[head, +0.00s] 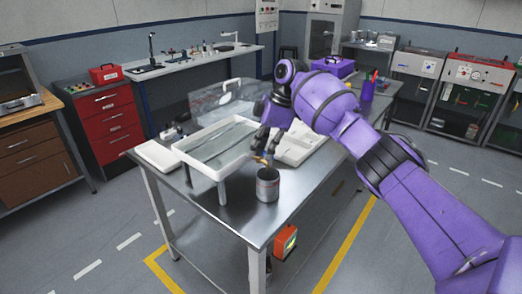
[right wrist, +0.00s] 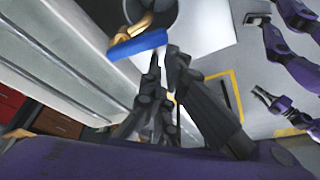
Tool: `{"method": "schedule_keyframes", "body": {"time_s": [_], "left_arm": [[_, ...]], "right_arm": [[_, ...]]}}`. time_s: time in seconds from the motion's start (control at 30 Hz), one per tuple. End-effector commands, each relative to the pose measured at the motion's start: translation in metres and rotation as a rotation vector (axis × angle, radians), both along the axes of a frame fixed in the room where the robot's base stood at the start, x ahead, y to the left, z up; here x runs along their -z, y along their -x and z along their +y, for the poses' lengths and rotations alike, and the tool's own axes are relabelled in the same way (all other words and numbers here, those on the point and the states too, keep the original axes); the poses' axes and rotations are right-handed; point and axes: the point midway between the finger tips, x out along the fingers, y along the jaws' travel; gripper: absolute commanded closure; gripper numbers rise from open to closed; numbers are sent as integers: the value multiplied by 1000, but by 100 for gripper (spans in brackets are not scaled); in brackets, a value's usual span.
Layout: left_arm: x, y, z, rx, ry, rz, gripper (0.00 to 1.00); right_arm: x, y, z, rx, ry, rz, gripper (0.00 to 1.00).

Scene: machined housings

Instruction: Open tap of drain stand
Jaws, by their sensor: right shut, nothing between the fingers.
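The drain stand (head: 217,172) is a shallow white tray raised on legs on the steel table. Its brass tap (head: 262,160) sticks out at the right side, above a grey metal can (head: 267,186). In the right wrist view the brass tap (right wrist: 146,22) shows near the top with a blue lever (right wrist: 137,47). The can's dark opening is behind it. My right gripper (head: 267,145) is shut and empty by the tap. In the right wrist view its fingertips (right wrist: 163,60) are close to the lever's right end; I cannot tell whether they touch. My left gripper (right wrist: 264,98) appears small at right.
A white tray (head: 155,156) lies left of the stand and another white tray (head: 296,150) to its right. A clear bin (head: 220,97) stands behind. The table's front right corner is bare. An orange device (head: 285,242) sits below it.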

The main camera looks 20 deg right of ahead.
Motion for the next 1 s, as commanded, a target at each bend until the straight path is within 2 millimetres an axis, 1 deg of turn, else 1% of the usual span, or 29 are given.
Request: {"method": "schedule_keyframes", "body": {"time_s": [0.47,0.57,0.67,0.73,0.77,0.8,0.87,1.0], "left_arm": [[-2,-1,-1,1,1,-2,100],[-9,-6,-1,1,2,-14,100],[-21,-14,-4,3,6,-29,100],[-30,-20,-7,6,13,-41,100],[-19,-10,-9,9,16,-17,100],[-14,-5,-11,10,18,-8,100],[-8,1,-10,9,17,7,100],[3,11,-5,5,9,28,100]], "right_arm": [[-1,1,2,-1,0,0,100],[-4,2,11,-1,0,-3,100],[-8,6,29,-1,-2,-6,100],[-12,9,45,0,-2,-11,100],[-18,5,38,7,-1,-14,100],[-23,3,33,8,0,-9,100],[-32,2,28,8,0,-4,100],[-58,-1,20,6,0,2,100]]}}
